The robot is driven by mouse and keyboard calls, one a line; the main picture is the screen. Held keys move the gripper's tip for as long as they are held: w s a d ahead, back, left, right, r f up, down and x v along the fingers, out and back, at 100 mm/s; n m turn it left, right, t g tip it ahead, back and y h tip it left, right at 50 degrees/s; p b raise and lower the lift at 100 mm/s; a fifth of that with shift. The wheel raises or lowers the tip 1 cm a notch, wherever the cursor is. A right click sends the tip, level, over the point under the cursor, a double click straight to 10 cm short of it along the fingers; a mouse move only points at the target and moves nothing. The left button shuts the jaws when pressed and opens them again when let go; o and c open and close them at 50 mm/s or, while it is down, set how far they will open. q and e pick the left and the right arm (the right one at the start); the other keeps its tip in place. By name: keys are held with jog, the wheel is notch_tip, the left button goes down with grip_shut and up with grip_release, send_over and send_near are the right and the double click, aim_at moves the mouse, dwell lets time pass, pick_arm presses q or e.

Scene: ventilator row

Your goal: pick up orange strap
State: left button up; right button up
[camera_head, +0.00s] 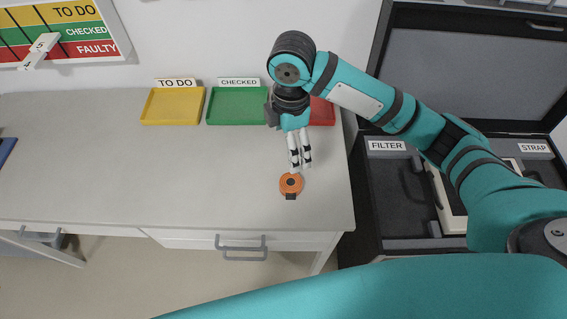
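The orange strap (291,184) is a small round coil with a dark centre and a dark piece on its near side. It lies on the grey table near the front right. My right gripper (301,165) points down just behind the strap in the picture, its fingertips close to the coil's far edge. The two pale fingers show side by side with a narrow gap. From this angle I cannot tell their opening or whether they touch the strap. My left gripper is not in view.
Yellow (173,106), green (236,106) and red (322,112) trays stand along the table's back; my arm partly covers the red one. The dark case right of the table has FILTER (386,146) and STRAP (534,148) labels.

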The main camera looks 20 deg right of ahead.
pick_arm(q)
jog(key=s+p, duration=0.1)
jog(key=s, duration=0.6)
pick_arm(e)
send_over(291, 183)
jog(key=f, duration=0.6)
jog(key=shift+s+a+f, duration=0.15)
jog(key=shift+s+f, duration=0.1)
jog(key=shift+s, duration=0.1)
jog(key=f, duration=0.3)
jog(key=shift+w+f, duration=0.2)
jog(key=shift+w, duration=0.1)
jog(key=shift+f+p, duration=0.3)
jog(key=shift+f, duration=0.55)
jog(key=f+p, duration=0.1)
jog(key=f, duration=0.3)
jog(key=shift+d+f, duration=0.2)
jog(key=shift+f, duration=0.25)
jog(key=c, duration=1.3)
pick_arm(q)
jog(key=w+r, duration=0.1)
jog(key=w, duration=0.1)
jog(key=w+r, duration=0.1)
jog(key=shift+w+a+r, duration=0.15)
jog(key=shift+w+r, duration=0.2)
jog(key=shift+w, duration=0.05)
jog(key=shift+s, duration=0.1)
pick_arm(e)
jog(key=shift+r, duration=0.15)
